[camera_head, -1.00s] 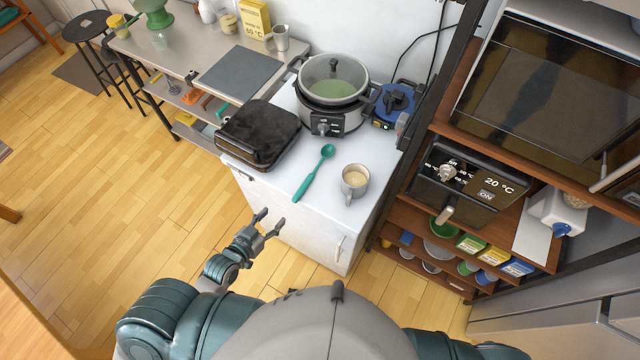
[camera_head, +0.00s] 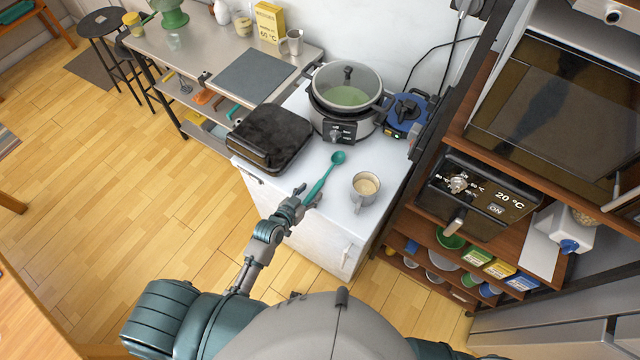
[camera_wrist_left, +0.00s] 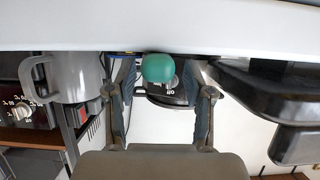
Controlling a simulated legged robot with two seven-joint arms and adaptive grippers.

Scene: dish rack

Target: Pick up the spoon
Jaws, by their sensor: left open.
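The teal spoon (camera_head: 325,176) lies on the white counter top, its bowl toward the pot and its handle toward the front edge. My left gripper (camera_head: 309,194) is at the handle end by the counter's front edge. It is open, one finger on each side of the handle end in the head view. In the left wrist view, a rounded green part of the spoon (camera_wrist_left: 158,68) shows between the two spread fingers, with gaps on both sides. Whether either finger touches the spoon cannot be told. My right gripper is out of view.
A metal mug (camera_head: 364,188) stands right of the spoon. A black grill (camera_head: 270,138) sits to the left. A pot cooker (camera_head: 346,100) stands behind. The white counter (camera_head: 300,240) has its front edge close to my arm. A shelf unit (camera_head: 480,245) stands at right.

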